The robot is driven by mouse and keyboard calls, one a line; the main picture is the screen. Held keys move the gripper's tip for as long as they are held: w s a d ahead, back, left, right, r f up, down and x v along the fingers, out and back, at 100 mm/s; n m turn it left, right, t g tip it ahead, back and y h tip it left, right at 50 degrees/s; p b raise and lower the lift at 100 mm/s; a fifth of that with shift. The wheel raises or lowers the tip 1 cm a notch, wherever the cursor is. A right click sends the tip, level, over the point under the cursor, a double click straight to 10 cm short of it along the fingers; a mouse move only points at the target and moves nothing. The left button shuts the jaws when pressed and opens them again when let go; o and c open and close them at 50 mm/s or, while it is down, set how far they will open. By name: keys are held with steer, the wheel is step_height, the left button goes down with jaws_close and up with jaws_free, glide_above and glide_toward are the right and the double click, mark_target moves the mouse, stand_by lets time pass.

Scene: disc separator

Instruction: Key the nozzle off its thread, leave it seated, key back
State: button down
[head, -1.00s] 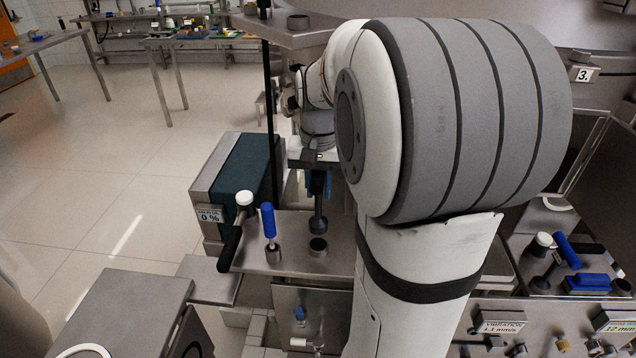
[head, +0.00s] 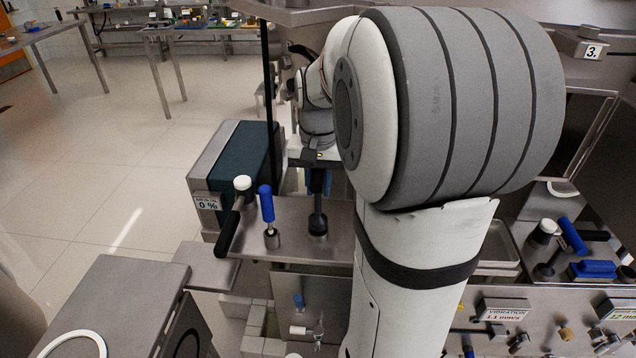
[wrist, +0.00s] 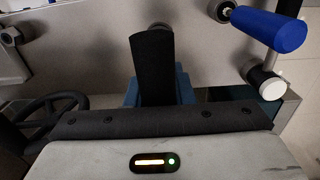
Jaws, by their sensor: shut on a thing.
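My gripper (head: 318,183) is shut on the dark key (head: 318,205), which hangs upright with its shaft down. The key's lower end meets a round cup (head: 318,231) on the steel shelf; I cannot tell how deep it sits. In the wrist view the key's black handle (wrist: 153,65) stands between the blue finger pads (wrist: 184,88), its far end over the shelf. I cannot make out the nozzle in either view.
A blue-handled tool (head: 266,205) stands in a holder left of the key. A white-knobbed black lever (head: 229,232) is further left on the steel shelf (head: 340,250). My own arm hides much of the right side. A control panel with knobs (head: 565,333) is lower right.

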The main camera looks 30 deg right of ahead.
steer(key=shift+f+b, duration=0.65)
steer(key=shift+f, duration=0.3)
steer(key=shift+f+b, duration=0.6)
steer(key=shift+f, duration=0.15)
steer(key=c, duration=1.2)
jaws_free()
steer(key=shift+o, duration=0.2)
step_height(320, 180, up, 8)
steer(key=shift+f+p, duration=0.2)
steer(key=shift+p, duration=0.15)
step_height(320, 180, up, 4)
steer(key=p, duration=0.3)
steer(key=shift+r, duration=0.15)
